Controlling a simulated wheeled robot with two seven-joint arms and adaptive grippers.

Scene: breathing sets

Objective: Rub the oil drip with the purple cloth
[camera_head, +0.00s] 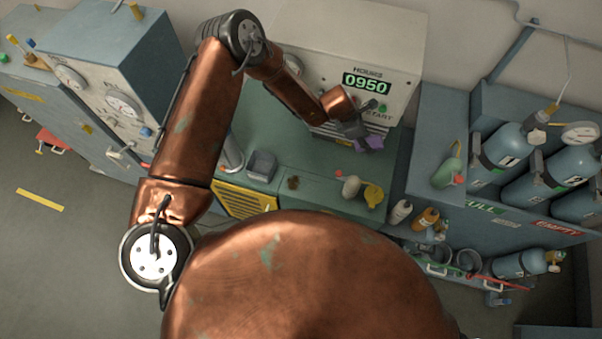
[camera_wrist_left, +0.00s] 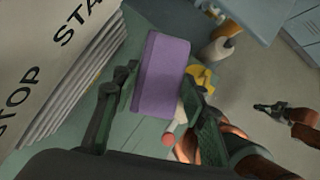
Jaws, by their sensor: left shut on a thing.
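The purple cloth (camera_head: 374,142) is in my left gripper (camera_head: 362,136), in front of the compressor panel and above the green bench top. In the left wrist view the cloth (camera_wrist_left: 163,75) looks like a folded block between the two dark fingers, and my left gripper (camera_wrist_left: 157,105) is shut on it. A small dark brown patch (camera_head: 293,182) on the bench top may be the oil drip; it lies left of and nearer than the cloth, apart from it. My right gripper (camera_wrist_left: 268,107) shows small at the right of the left wrist view; its jaw state is unclear.
The panel (camera_head: 365,60) reads 0950. On the bench stand a grey bin (camera_head: 261,166), a pale bottle with a red tip (camera_head: 351,186) and a yellow item (camera_head: 373,195). Bench top between the brown patch and panel looks mostly clear.

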